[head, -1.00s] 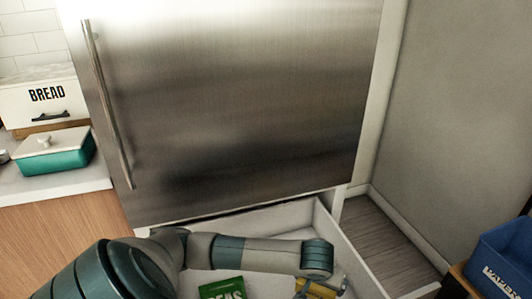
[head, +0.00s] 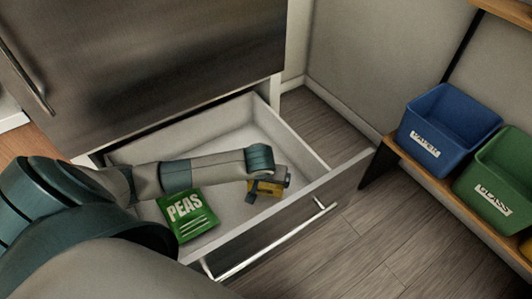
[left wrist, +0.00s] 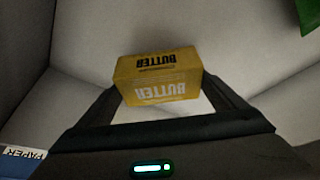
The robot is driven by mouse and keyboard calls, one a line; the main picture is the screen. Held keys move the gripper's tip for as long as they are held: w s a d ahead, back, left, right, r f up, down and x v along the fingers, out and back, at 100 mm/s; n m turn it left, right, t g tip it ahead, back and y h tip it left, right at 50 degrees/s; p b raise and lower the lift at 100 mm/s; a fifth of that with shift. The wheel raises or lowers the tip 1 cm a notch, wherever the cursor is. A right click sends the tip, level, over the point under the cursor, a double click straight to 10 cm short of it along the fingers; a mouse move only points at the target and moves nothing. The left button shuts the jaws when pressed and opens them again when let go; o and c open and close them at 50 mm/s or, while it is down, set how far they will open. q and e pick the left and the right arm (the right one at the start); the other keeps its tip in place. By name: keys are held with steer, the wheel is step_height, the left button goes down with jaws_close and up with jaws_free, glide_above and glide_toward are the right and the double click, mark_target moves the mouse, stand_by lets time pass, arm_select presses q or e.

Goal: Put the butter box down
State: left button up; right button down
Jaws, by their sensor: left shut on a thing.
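The yellow butter box (left wrist: 160,78) is between the fingers of my left gripper (left wrist: 162,100) in the left wrist view, its lettering upside down. In the head view my left gripper (head: 268,186) is inside the open freezer drawer (head: 230,133), at its right end. Part of the butter box (head: 262,191) shows there, mostly hidden by the gripper. The gripper is shut on the box. I cannot tell whether the box touches the drawer floor. My right gripper is not in view.
A green peas bag (head: 187,213) lies in the drawer left of the gripper. The steel fridge door (head: 150,70) is above. A blue paper bin (head: 447,122) and a green glass bin (head: 500,170) stand on a shelf at right. Drawer floor between bag and gripper is clear.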

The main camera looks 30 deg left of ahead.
mark_target(267, 187)
arm_select(q)
steer(key=shift+f, duration=0.1)
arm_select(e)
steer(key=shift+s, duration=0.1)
arm_select(q)
steer(key=shift+f, duration=1.75)
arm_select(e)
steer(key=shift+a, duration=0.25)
arm_select(q)
steer(key=shift+f, duration=0.15)
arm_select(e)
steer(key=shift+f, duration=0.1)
arm_select(q)
steer(key=o, duration=1)
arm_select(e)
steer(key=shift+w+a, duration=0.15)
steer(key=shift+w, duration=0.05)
